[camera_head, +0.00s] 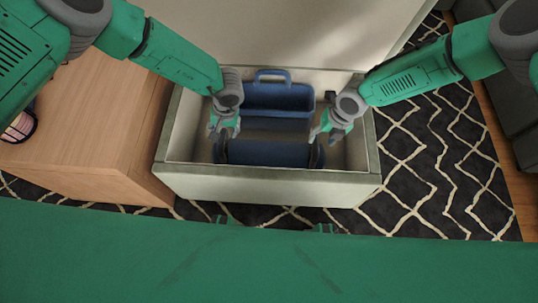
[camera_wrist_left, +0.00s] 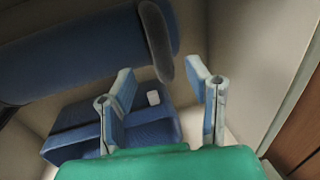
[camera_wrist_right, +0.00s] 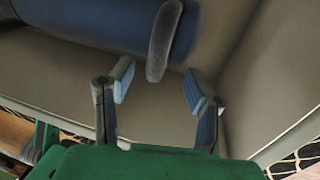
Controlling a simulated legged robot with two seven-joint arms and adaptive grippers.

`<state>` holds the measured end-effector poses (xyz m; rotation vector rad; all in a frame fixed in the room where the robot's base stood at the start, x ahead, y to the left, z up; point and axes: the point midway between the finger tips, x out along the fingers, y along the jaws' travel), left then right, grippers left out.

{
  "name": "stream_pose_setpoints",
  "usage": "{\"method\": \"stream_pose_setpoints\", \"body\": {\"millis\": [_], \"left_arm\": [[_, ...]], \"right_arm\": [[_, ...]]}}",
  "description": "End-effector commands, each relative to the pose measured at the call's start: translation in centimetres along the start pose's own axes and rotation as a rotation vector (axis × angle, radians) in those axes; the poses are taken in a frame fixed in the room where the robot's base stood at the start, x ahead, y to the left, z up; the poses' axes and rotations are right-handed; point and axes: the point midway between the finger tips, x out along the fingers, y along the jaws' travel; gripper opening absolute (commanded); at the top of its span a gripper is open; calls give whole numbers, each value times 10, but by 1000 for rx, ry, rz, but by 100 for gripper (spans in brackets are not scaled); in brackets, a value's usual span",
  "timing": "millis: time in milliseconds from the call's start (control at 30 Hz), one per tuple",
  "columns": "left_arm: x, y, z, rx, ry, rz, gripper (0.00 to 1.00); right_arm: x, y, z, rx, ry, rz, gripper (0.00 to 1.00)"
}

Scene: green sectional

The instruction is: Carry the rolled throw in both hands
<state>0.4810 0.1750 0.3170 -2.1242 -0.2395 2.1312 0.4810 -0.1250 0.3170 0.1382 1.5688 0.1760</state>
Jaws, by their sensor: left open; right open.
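The rolled throw (camera_head: 268,153) is a dark blue roll with a grey band near each end. It lies crosswise in the front of an open pale drawer (camera_head: 250,187). My left gripper (camera_head: 224,130) is open at the roll's left end; the roll and one grey band also show in the left wrist view (camera_wrist_left: 75,62), just beyond the fingertips. My right gripper (camera_head: 327,133) is open at the right end; the roll and band show in the right wrist view (camera_wrist_right: 95,20), beyond its fingers. I see no roll between either pair of fingers.
A blue caddy (camera_head: 278,97) with a raised handle stands behind the roll in the drawer. The drawer walls are close around both grippers. A wooden cabinet (camera_head: 90,120) stands at left. A dark patterned rug (camera_head: 450,150) covers the floor. A dark sofa (camera_head: 500,100) is at right.

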Motion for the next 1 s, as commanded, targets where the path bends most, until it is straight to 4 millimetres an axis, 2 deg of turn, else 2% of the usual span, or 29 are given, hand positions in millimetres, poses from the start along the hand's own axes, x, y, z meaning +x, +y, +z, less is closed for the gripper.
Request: {"method": "stream_pose_setpoints", "body": {"millis": [100, 300, 467, 733, 767, 800, 867, 1000], "left_arm": [[23, -1, 0, -1, -1, -1, 44], [47, -1, 0, -1, 0, 2, 44], [54, -1, 0, -1, 0, 1, 44], [54, -1, 0, 0, 0, 0, 44], [54, -1, 0, 0, 0, 1, 37], [54, -1, 0, 0, 0, 1, 23], [54, -1, 0, 0, 0, 1, 2], [54, -1, 0, 0, 0, 0, 0]], "right_arm": [[23, 1, -1, 1, 1, 0, 44], [46, 2, 0, -1, 0, -2, 44], [53, 1, 0, -1, -1, -1, 44], [54, 0, 0, -1, -1, -1, 44], [54, 0, 0, -1, -1, -1, 37], [54, 0, 0, -1, -1, -1, 23], [54, 0, 0, -1, 0, -1, 2], [53, 1, 0, -1, 0, -1, 0]]}}
